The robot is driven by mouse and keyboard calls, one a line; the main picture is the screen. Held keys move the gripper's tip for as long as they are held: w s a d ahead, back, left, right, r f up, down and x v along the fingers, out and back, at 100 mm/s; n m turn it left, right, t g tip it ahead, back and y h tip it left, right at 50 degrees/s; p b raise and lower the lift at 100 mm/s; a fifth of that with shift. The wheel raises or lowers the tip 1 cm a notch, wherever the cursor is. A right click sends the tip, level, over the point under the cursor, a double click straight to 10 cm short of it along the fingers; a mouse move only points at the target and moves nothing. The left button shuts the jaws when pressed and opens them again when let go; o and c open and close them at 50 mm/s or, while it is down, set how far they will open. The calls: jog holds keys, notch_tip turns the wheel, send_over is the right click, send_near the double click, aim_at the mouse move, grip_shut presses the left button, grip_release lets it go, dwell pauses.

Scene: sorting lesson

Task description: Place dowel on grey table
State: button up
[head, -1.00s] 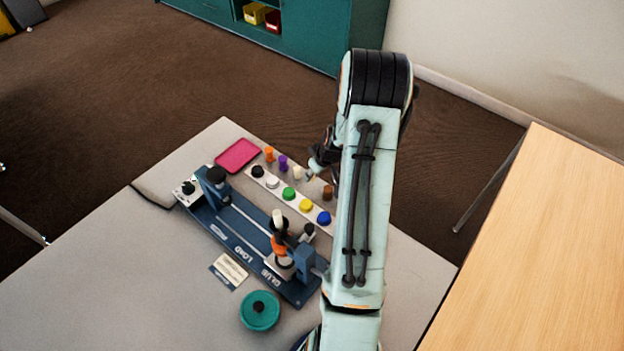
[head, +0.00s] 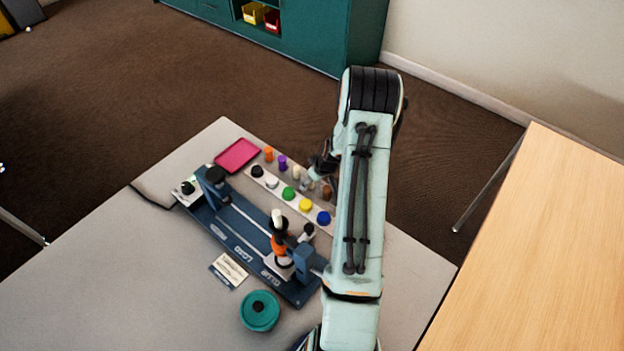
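The grey table (head: 110,270) fills the lower left. Small upright dowels stand along its far edge: an orange one (head: 268,154), a purple one (head: 282,163), a cream one (head: 296,172) and a brown one (head: 327,192).
A strip of coloured buttons (head: 297,199) lies between the dowels and the fixture. A pink tray (head: 237,155) sits at the far corner. A teal round container (head: 259,310) and a card (head: 229,269) lie in front. The table's left part is clear. A wooden table (head: 540,250) is at right.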

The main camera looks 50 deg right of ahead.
jog(key=v, duration=1.2)
jog(key=a+r+n+g+y, duration=0.1)
jog(key=a+r, duration=0.4)
jog(key=a, duration=0.5)
jog(key=a+r+n+g+y, duration=0.1)
jog(key=a+r, duration=0.4)
jog(key=a, duration=0.6)
jog(key=s+a+r+n+g, duration=0.1)
jog(key=s+a+r+g, duration=0.1)
jog(key=s+a, duration=0.9)
jog(key=shift+s+a+r+g, duration=0.3)
jog(key=shift+s+r, duration=0.3)
jog(key=shift+s, duration=0.4)
